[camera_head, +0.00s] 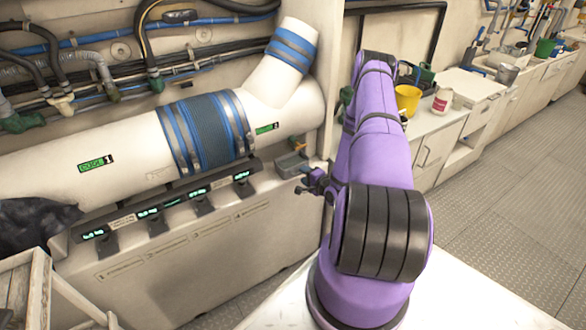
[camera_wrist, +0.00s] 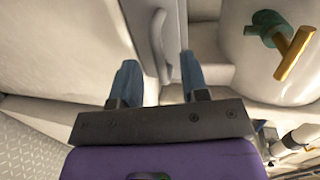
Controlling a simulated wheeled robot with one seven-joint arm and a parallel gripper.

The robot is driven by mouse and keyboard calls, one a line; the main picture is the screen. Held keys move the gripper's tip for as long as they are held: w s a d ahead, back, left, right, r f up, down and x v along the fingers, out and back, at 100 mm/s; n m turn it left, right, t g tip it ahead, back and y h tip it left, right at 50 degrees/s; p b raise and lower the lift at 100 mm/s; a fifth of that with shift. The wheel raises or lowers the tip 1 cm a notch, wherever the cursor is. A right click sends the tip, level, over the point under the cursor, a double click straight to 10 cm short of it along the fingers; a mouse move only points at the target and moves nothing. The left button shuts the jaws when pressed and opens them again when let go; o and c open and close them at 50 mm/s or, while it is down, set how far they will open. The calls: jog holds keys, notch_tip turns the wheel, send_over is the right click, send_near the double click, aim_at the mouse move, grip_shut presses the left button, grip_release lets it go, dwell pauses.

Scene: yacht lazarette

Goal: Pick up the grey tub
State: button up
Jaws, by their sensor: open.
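In the head view, a small grey tub (camera_head: 508,73) stands on the counter at the upper right, well beyond my arm. I do not make it out in the wrist view. In the wrist view, my gripper (camera_wrist: 157,62) has its two blue-grey fingers spread apart with nothing held between them. A pale surface with a curved handle lies beyond the fingers. In the head view, my purple arm reaches away toward the counter, and my gripper cannot be clearly made out there. The tub is to the right of the arm's far end.
A yellow tub (camera_head: 407,100) and a white-and-red can (camera_head: 442,101) stand on the nearer counter. A green tub (camera_head: 545,47) stands beyond the grey one. White pipes fill the left wall. A wooden crate (camera_head: 25,290) is at lower left. The metal floor (camera_head: 500,200) at right is clear.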

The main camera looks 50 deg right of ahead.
aim_at(295, 168)
jog(key=shift+x, duration=1.4)
jog(key=shift+c, duration=0.4)
grip_shut()
